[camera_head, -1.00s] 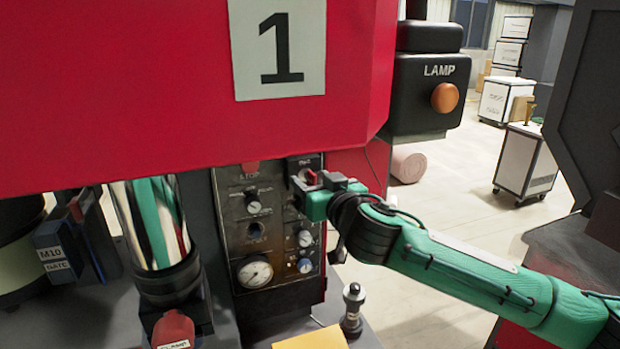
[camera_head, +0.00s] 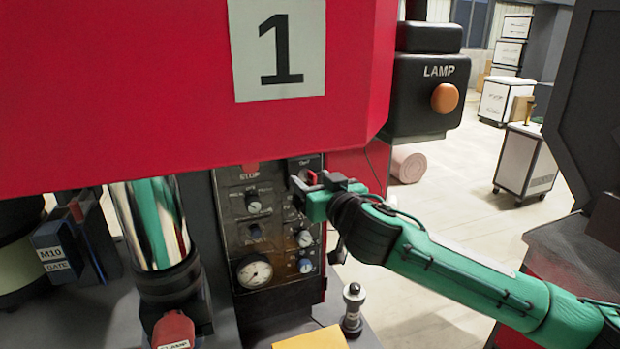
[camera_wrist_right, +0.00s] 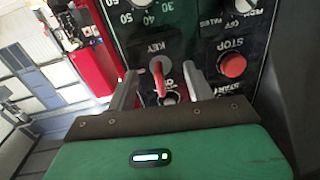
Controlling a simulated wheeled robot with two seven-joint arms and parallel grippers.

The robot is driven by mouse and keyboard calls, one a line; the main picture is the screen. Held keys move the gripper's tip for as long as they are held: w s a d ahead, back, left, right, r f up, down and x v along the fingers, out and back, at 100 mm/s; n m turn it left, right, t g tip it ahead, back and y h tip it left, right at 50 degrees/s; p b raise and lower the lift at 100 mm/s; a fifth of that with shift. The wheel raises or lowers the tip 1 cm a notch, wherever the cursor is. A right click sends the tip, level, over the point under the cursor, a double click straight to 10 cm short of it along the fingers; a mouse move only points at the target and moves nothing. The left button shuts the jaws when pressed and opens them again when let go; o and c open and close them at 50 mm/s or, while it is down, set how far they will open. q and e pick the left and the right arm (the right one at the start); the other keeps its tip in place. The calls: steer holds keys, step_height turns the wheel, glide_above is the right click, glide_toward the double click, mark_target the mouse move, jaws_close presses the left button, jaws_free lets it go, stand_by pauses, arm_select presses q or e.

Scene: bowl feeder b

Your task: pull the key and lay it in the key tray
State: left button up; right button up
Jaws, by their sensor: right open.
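The key (camera_wrist_right: 159,78) has a red grip and stands in the panel below the label KEY in the right wrist view. My right gripper (camera_head: 308,184) is at the upper right of the control panel (camera_head: 268,262) in the head view. In the wrist view its two fingers are open, one on each side of the key, with gaps visible between. In the head view the gripper largely hides the key. I cannot make out the key tray. My left gripper is not in view.
A red STOP button (camera_wrist_right: 232,65) sits beside the key. The red housing (camera_head: 180,90) overhangs the panel, with the LAMP box (camera_head: 425,105) at its right. A small dark post (camera_head: 352,308) and a flat yellow piece (camera_head: 315,339) are below.

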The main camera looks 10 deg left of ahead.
mark_target(315, 183)
jaws_close()
stand_by(0.3)
steer(key=shift+s+d, duration=0.1)
steer(key=shift+p+v, duration=0.3)
steer(key=shift+v, duration=2.55)
steer(key=shift+f, duration=0.1)
